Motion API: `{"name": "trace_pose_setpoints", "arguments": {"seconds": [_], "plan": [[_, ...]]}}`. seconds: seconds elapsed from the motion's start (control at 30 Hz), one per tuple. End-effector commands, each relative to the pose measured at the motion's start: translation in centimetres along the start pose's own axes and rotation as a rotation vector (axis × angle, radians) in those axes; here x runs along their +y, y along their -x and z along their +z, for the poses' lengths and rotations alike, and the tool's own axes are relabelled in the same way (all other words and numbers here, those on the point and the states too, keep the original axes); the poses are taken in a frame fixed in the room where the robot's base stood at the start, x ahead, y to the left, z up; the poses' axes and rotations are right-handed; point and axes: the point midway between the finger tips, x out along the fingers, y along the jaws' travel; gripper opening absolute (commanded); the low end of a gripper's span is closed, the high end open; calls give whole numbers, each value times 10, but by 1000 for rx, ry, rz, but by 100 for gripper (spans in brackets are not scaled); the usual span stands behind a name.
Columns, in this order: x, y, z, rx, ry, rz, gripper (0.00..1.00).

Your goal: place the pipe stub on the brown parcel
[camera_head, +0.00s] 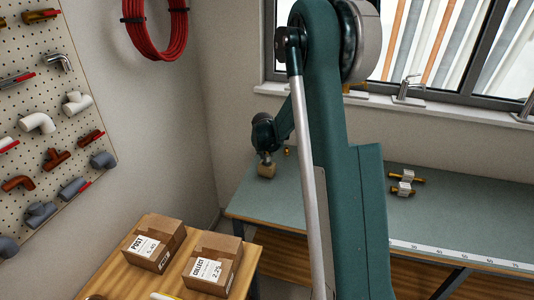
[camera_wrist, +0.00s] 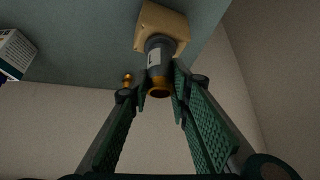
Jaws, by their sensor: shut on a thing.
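The pipe stub (camera_wrist: 158,52) is a short grey cylinder with a pale label and a brass-coloured end. In the wrist view my gripper (camera_wrist: 160,82) is shut on it, a finger on each side. Its other end meets a beige block (camera_wrist: 160,20); I cannot tell whether it still rests there. In the head view my gripper (camera_head: 265,153) is at the bench's far left corner, just above the beige block (camera_head: 265,171); the stub is barely distinguishable. Two brown parcels, one marked POST (camera_head: 172,233) and one marked COLLECT (camera_head: 231,255), sit on a wooden table, lower left.
The green-topped bench (camera_head: 245,205) holds a small brass fitting (camera_head: 286,151) beside the block and brass-and-silver fittings (camera_head: 405,178) to the right. A white box (camera_wrist: 15,52) shows in the wrist view. A pegboard (camera_head: 40,90) hangs left. A gap separates table and bench.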

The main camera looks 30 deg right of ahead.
Motion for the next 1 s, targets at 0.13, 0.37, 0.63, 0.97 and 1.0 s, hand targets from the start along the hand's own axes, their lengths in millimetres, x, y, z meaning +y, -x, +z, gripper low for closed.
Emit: {"name": "trace_pose_setpoints", "arguments": {"seconds": [0.13,0.37,0.63,0.97,1.0], "plan": [[0,-3,2,0,0,0,0],[0,-2,1,0,0,0,35],[0,-2,1,0,0,0,35],[0,13,0,0,1,0,35],[0,16,0,0,1,0,35]]}}
